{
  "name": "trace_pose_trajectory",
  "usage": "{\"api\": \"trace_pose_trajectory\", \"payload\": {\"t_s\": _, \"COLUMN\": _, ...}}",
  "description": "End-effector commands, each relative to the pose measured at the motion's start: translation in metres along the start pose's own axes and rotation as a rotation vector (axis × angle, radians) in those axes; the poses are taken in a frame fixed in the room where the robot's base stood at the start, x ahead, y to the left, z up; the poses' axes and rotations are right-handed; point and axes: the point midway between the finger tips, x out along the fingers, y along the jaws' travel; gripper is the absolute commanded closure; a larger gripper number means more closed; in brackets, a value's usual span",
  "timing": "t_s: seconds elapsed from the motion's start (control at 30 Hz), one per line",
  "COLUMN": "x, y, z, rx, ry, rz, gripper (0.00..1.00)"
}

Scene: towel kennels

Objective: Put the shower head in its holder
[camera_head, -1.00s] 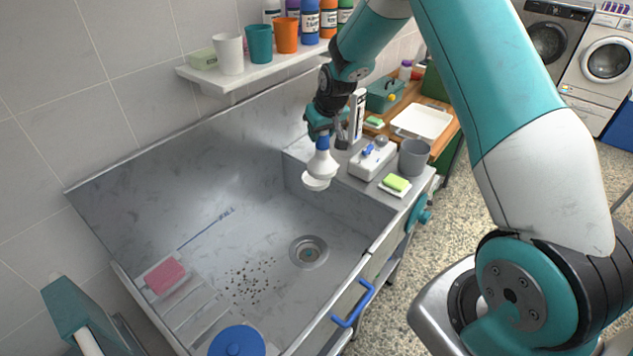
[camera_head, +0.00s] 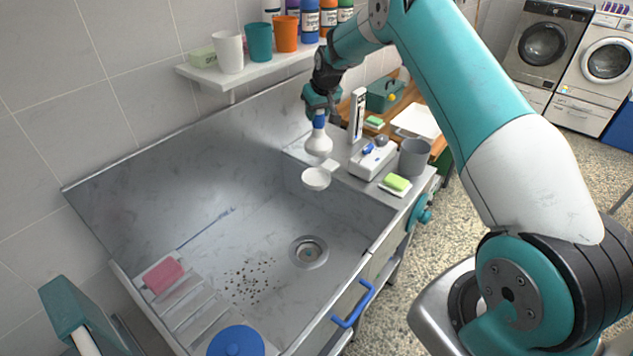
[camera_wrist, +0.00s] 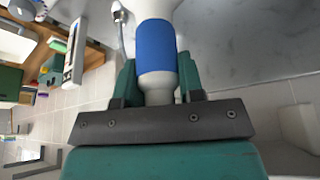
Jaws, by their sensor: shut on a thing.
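The shower head (camera_head: 319,144) is white with a blue band on its handle. It hangs bulb-down from my gripper (camera_head: 319,113), over the back right part of the sink. In the wrist view the blue band (camera_wrist: 156,48) sits between the green fingers of my gripper, which is shut on the handle. A white cup-like piece, seemingly the holder (camera_head: 316,179), sticks out from the sink's right ledge. The shower head is above it, with a visible gap between them in the head view. The bulb's lower end is out of the wrist view.
A shelf (camera_head: 240,70) with cups is behind, left of my arm.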

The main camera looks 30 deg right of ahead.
Motion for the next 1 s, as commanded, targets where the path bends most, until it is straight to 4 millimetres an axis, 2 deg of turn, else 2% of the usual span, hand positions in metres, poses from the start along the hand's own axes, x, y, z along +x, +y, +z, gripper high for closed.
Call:
{"api": "trace_pose_trajectory", "payload": {"t_s": 0.2, "x": 0.014, "y": 0.015, "z": -0.031, "rx": 0.0, "ry": 0.004, "rz": 0.0, "gripper": 1.0}}
{"api": "trace_pose_trajectory", "payload": {"t_s": 0.4, "x": 0.022, "y": 0.025, "z": -0.052, "rx": 0.001, "ry": 0.003, "rz": 0.0, "gripper": 1.0}}
{"api": "trace_pose_trajectory", "payload": {"t_s": 0.6, "x": 0.024, "y": 0.029, "z": -0.06, "rx": 0.0, "ry": 0.002, "rz": 0.001, "gripper": 1.0}}
{"api": "trace_pose_trajectory", "payload": {"t_s": 1.0, "x": 0.028, "y": 0.028, "z": -0.058, "rx": 0.0, "ry": 0.001, "rz": 0.001, "gripper": 1.0}}
